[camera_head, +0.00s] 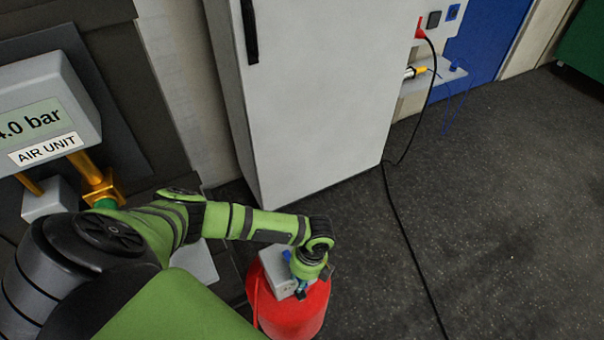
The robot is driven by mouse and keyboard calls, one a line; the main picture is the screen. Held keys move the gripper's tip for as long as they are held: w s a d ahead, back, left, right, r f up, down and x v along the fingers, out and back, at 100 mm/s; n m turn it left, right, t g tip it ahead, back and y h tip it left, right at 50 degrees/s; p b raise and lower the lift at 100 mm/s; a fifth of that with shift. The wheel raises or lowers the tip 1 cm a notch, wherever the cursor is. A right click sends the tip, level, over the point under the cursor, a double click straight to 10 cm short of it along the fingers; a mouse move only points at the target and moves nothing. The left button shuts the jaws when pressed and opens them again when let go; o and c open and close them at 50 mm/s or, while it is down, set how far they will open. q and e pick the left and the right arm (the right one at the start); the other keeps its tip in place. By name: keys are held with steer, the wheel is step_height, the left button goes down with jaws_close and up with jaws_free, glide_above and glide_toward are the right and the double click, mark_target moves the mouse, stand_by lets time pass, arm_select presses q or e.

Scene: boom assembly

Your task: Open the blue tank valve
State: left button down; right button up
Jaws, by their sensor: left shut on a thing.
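A red tank (302,318) stands on the floor at the bottom centre, partly cut off by the lower edge. A light grey box (276,272) sits at its top. My left arm reaches over from the left, and my left gripper (301,289) points down at the tank's top. It is shut on a small blue part, which I take to be the blue valve. The wrist hides most of this part, so how far it is turned cannot be told. My right gripper is not in view.
A tall white cabinet (310,90) stands behind the tank. The air unit (45,105), reading "4.0 bar" with its first digit partly cut, is at left. A black cable (402,240) runs down the floor at right. The dark floor (510,210) is otherwise clear there.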

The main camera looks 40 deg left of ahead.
arm_select(q)
steer(key=c, duration=1)
jaws_free()
steer(key=shift+o, duration=0.3)
steer(key=shift+s, duration=0.1)
step_height(320, 180, up, 12)
steer(key=w+d, duration=0.1)
steer(key=w, duration=0.1)
steer(key=shift+d+f, duration=0.1)
